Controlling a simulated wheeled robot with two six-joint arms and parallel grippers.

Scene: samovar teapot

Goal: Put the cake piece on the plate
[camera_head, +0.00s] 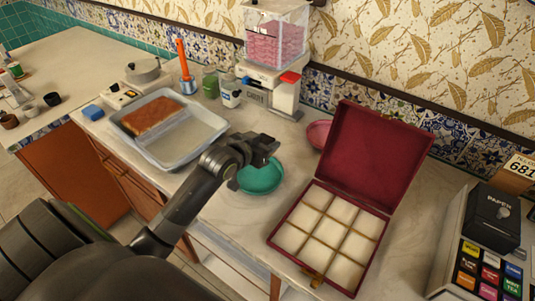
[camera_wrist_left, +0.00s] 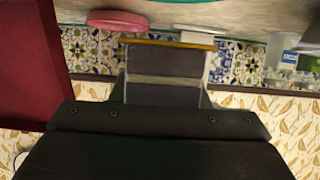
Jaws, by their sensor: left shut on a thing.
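My left gripper (camera_head: 264,150) is above the far side of the teal plate (camera_head: 262,181), which lies on the counter and is partly hidden by the arm. In the left wrist view an orange-brown strip (camera_wrist_left: 170,42) shows at the fingertips. The gripper is shut on it. It fits the cake piece, but its full shape is hidden. A brown slab of cake (camera_head: 152,116) lies in the left part of the grey tray (camera_head: 185,158). My right gripper is not in view.
An open dark red box (camera_head: 374,157) with several pale compartments stands right of the plate. A pink plate (camera_head: 318,134) sits behind it and also shows in the left wrist view (camera_wrist_left: 118,20). A white dispenser (camera_head: 285,95) and a green jar (camera_head: 210,84) stand at the back.

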